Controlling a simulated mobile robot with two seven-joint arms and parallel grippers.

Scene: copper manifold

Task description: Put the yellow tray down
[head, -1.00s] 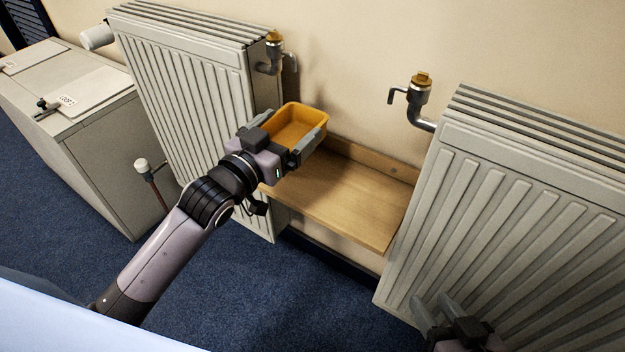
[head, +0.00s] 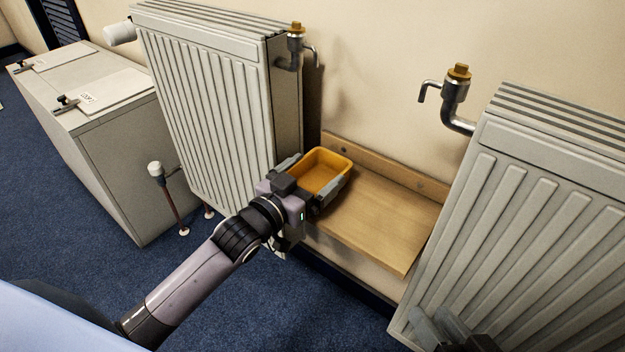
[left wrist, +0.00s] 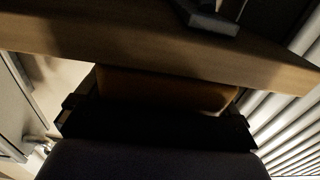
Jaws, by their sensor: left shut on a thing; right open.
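The yellow tray (head: 321,172) is a small open-topped box, upright and empty, at the left end of the wooden shelf (head: 385,222). My left gripper (head: 318,176) is shut on it from the near side, a finger along each side. I cannot tell whether the tray's base touches the shelf. In the left wrist view the tray (left wrist: 165,90) is dim, partly hidden behind the gripper's dark body, with the shelf's edge (left wrist: 130,42) across the picture. My right gripper (head: 438,326) is open and empty at the bottom edge, in front of the right radiator.
Radiators stand left (head: 215,100) and right (head: 490,210) of the shelf. Pipe valves (head: 296,45) (head: 455,90) rise beside them. A low backboard (head: 385,172) runs along the wall. The shelf's middle and right are bare. A grey cabinet (head: 110,160) stands at far left.

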